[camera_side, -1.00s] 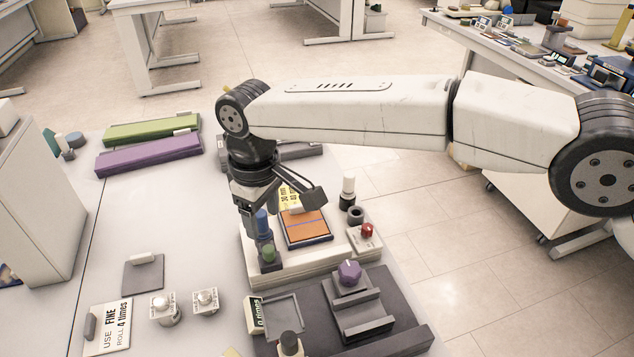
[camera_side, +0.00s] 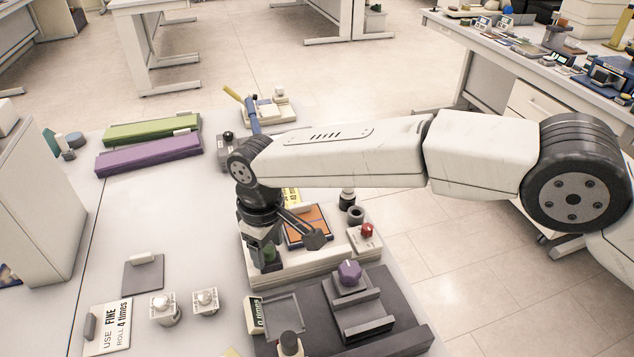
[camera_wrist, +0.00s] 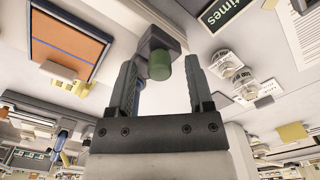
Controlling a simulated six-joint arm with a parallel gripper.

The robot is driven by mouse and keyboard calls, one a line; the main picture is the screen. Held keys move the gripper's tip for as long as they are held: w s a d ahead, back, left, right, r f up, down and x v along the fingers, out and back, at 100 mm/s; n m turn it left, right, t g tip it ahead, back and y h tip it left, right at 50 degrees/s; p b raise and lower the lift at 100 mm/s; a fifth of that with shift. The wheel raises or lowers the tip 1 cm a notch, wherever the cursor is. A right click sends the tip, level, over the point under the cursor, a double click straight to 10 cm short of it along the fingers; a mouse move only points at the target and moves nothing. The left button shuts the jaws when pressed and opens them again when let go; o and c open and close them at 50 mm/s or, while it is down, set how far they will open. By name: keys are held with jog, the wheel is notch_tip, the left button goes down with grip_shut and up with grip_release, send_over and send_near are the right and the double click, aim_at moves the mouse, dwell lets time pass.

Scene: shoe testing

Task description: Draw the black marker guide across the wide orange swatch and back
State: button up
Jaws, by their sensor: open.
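The orange swatch (camera_side: 309,226) lies in a dark frame on a pale platform, with a thin line across it. It also shows at upper left in the wrist view (camera_wrist: 68,42). A dark block with a green cylinder (camera_wrist: 159,65) stands just beyond my fingertips in the wrist view. It may be the marker guide; I cannot be sure. In the side view the green cylinder (camera_side: 268,254) is partly hidden by my gripper. My gripper (camera_side: 259,243) points down beside the swatch, open, its fingers apart on either side of the green cylinder's line.
A red knob (camera_side: 367,230) and a black ring (camera_side: 355,214) are right of the swatch. A purple knob (camera_side: 349,272) on a dark fixture stands in front. Green (camera_side: 151,128) and purple (camera_side: 149,155) bars lie at the back left. The left table is mostly clear.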

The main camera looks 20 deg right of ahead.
grip_shut()
dwell(1.4)
